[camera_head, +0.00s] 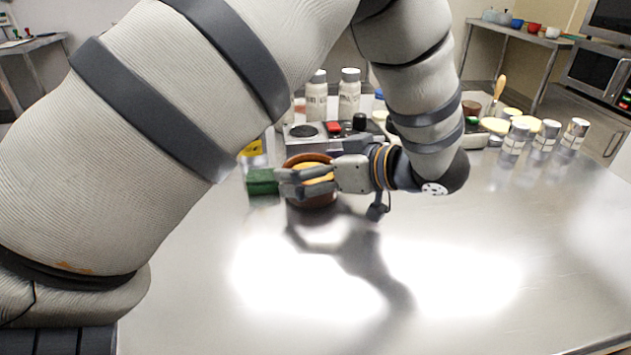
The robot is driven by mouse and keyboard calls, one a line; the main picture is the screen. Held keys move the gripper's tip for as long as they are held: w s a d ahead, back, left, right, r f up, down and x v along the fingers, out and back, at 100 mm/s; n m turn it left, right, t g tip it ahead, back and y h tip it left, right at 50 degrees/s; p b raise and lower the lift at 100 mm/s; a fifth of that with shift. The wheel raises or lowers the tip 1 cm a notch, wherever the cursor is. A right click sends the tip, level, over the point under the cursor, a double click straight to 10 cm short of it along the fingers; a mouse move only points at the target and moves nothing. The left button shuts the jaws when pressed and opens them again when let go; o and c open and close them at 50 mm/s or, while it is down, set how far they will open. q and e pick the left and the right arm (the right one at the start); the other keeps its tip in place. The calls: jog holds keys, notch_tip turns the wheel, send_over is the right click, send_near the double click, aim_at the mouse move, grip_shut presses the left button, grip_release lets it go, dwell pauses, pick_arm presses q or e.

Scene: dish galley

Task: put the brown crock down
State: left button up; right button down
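The brown crock (308,203) is near the middle of the view, upright, with something yellow inside it. My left gripper (290,183) reaches it from the right, its fingers lying across the crock's near side and opening. The fingers look shut on the crock, though they hide part of its rim and wall. The crock is over the steel table, with a dark shadow below and in front of it. I cannot tell for sure whether its base touches the table. My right gripper is not in view.
A green block (262,182) sits just left of the crock. Behind stand a scale-like appliance (318,143) and white bottles (349,94). Several cans (515,138) and pale bowls stand at right. The front of the steel table (480,300) is clear.

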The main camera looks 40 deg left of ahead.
pick_arm(q)
jog(key=c, duration=1.7)
jog(key=shift+w+r, duration=0.1)
